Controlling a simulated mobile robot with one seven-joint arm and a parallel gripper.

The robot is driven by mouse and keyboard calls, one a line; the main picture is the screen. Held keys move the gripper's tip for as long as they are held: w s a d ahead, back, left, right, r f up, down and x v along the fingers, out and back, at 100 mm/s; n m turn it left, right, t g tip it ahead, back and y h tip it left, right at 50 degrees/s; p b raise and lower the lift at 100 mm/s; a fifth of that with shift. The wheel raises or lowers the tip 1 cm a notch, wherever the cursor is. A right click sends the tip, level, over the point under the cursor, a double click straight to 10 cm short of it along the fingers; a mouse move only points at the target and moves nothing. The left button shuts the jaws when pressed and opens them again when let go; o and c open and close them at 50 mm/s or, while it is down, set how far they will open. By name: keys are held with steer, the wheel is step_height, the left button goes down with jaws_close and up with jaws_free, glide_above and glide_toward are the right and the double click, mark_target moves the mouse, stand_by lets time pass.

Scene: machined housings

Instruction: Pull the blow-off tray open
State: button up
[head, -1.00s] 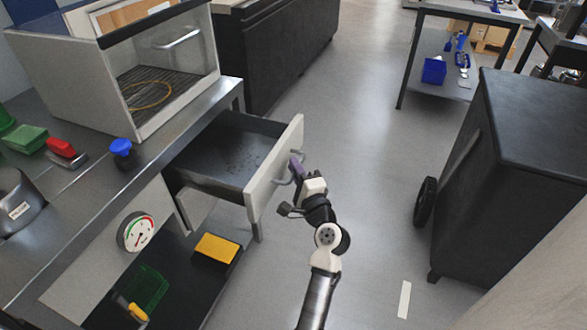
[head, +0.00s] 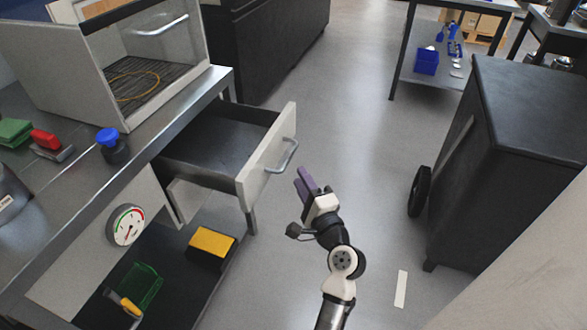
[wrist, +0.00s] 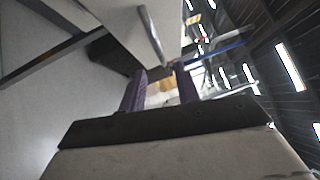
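The blow-off tray (head: 267,165) is a grey drawer with a pale front, below the bench top. It stands pulled well out, and its dark inside looks empty. Its metal bar handle (head: 290,155) is on the outer face, and the handle also shows in the wrist view (wrist: 151,36). My gripper (head: 303,180) has purple fingers and is just right of and below the handle, clear of it. In the wrist view, the fingers of my gripper (wrist: 162,78) are apart with nothing between them.
A glass-fronted cabinet (head: 165,70) stands on the bench. A pressure gauge (head: 126,225) is on the bench front, and a yellow-topped box (head: 212,243) sits on the lower shelf. A dark wheeled cart (head: 520,120) stands at right. The floor between is clear.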

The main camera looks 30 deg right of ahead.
steer(key=shift+s+a+f+b, duration=0.1)
steer(key=shift+s+b, duration=0.05)
steer(key=shift+s, duration=0.75)
steer(key=shift+s+a+f+b, duration=0.15)
steer(key=shift+s, duration=0.75)
steer(key=shift+s+a+f+b, duration=0.1)
steer(key=shift+s+b, duration=0.05)
steer(key=shift+s, duration=0.75)
